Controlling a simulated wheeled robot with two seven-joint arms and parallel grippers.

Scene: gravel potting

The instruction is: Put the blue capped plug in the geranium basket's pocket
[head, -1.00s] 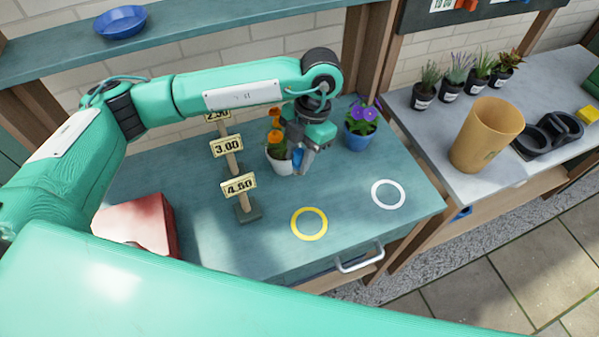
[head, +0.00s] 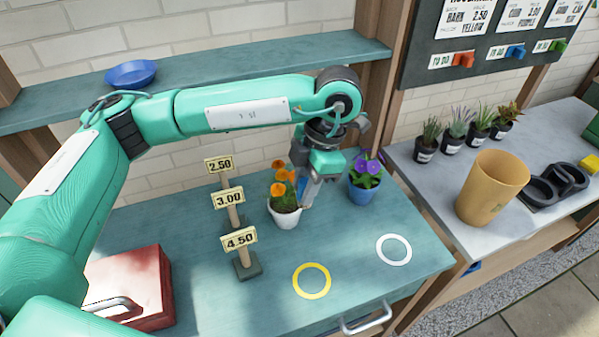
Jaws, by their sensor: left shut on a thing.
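My left gripper (head: 309,192) points down over the teal table (head: 205,285), between a white pot of orange flowers (head: 284,214) and a blue pot of purple flowers (head: 363,190). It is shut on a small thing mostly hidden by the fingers. I cannot make out whether that is the blue capped plug. The white pot stands just left of the fingers; I cannot tell whether they touch. I cannot identify the geranium basket or its pocket in this view. My right gripper is not in view.
Price signs (head: 239,240) stand left of the pots. A yellow ring (head: 312,294) and white ring (head: 394,262) mark bare tabletop in front. A red box (head: 148,285) is at left. The right counter holds a tan pot (head: 489,195), black trays (head: 540,192) and several small plants.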

